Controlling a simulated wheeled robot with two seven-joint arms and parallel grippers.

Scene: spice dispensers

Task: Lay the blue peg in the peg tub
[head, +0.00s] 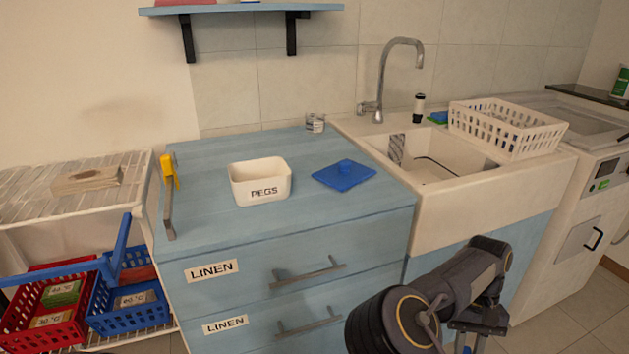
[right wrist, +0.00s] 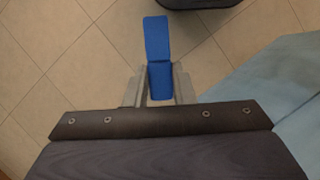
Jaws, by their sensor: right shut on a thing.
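The blue peg (right wrist: 158,38) is gripped between the fingers of my right gripper (right wrist: 160,80) and sticks out past the fingertips, with floor tiles behind it. In the head view my right arm is at the lower right, in front of the sink cabinet. The peg cannot be made out there. The peg tub (head: 262,194) is a white open tub marked PEGS, upright on the blue counter, apart from my gripper. Its inside shows no pegs that I can make out. My left gripper is not in view.
A small jar (head: 315,123) stands behind. A yellow clip-like thing (head: 168,172) is on the counter's left edge. The sink (head: 430,178) and a white basket (head: 507,140) are to the right. The counter's front is clear.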

